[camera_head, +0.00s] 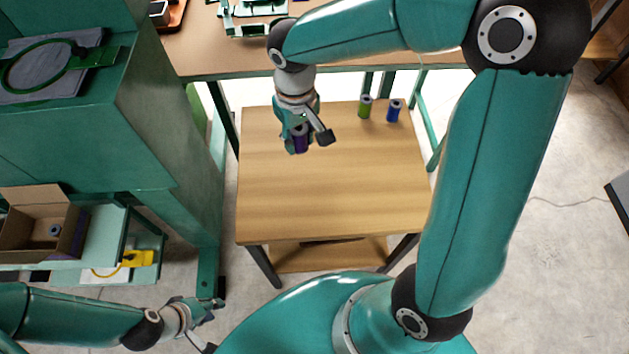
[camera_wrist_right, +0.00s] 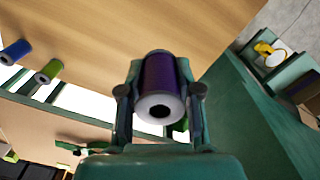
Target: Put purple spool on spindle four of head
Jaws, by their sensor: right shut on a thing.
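The purple spool (camera_head: 299,141) is between the fingers of my right gripper (camera_head: 305,138), over the left far part of the small wooden table. In the right wrist view the purple spool (camera_wrist_right: 160,80) sits between both fingers of my right gripper (camera_wrist_right: 160,95), its pale holed end facing the camera. My left gripper (camera_head: 207,308) is empty, low at the bottom left, beside the green machine frame; its finger gap is too small to judge. The spindles of the head cannot be made out in these views.
A green spool (camera_head: 365,107) and a blue spool (camera_head: 393,111) stand at the table's (camera_head: 340,190) far right. A green cabinet (camera_head: 150,120) stands close on the left. A cardboard box (camera_head: 40,222) holding a spool sits on a shelf. A brown worktop (camera_head: 230,55) lies beyond the table.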

